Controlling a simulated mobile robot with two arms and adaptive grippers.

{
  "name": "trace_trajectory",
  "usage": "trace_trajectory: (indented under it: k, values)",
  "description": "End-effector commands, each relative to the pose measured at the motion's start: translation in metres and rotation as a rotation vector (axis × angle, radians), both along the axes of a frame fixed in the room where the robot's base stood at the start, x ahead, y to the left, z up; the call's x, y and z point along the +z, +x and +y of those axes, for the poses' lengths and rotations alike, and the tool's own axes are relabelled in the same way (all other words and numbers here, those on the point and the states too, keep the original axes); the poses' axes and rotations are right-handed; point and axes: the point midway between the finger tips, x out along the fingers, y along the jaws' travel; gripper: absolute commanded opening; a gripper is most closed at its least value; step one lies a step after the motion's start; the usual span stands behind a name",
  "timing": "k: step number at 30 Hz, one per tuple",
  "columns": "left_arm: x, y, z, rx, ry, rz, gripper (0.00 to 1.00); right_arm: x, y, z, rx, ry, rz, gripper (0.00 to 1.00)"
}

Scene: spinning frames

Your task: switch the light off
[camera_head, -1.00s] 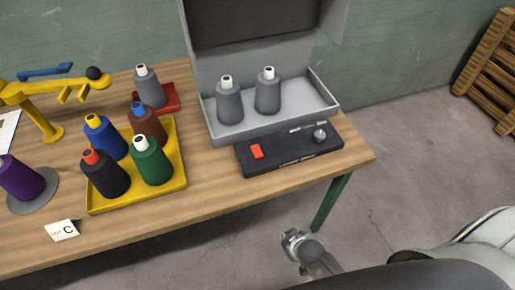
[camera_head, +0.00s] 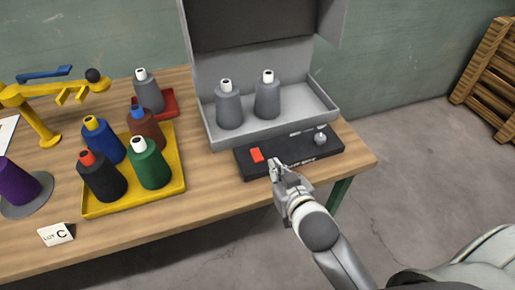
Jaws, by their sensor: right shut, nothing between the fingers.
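A black control panel (camera_head: 292,160) lies at the front of a grey light booth (camera_head: 218,143) on the table. It carries a red rocker switch (camera_head: 257,155) at its left and a small grey knob (camera_head: 320,138) at its right. My right gripper (camera_head: 276,167) is shut and empty at the panel's front edge, just right of and nearer than the red switch. It seems apart from the switch; whether it touches the panel I cannot tell. The lamp itself is not visible. My left gripper is out of view.
Two grey thread cones (camera_head: 267,97) stand in the booth. Left of it are a yellow tray (camera_head: 133,200) with several coloured cones, a red tray (camera_head: 184,104) with a grey cone, and a Lot C card (camera_head: 56,234). The table front (camera_head: 205,200) is bare.

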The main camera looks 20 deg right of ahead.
Motion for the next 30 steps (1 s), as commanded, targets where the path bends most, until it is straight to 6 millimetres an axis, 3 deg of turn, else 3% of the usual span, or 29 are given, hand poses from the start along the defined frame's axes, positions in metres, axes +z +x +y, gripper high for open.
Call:
trace_trajectory:
  k: [3,8,20,30]
  values:
    - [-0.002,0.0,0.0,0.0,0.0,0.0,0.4,0.025,0.01,0.006,0.013,0.017,-0.097,0.0]
    - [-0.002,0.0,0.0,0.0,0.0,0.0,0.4,0.039,0.015,0.01,0.024,0.029,-0.154,0.0]
    - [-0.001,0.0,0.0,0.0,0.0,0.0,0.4,0.04,0.018,0.011,0.024,0.029,-0.157,0.0]
    - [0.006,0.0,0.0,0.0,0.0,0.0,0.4,0.031,0.061,0.012,0.024,0.027,-0.157,0.0]
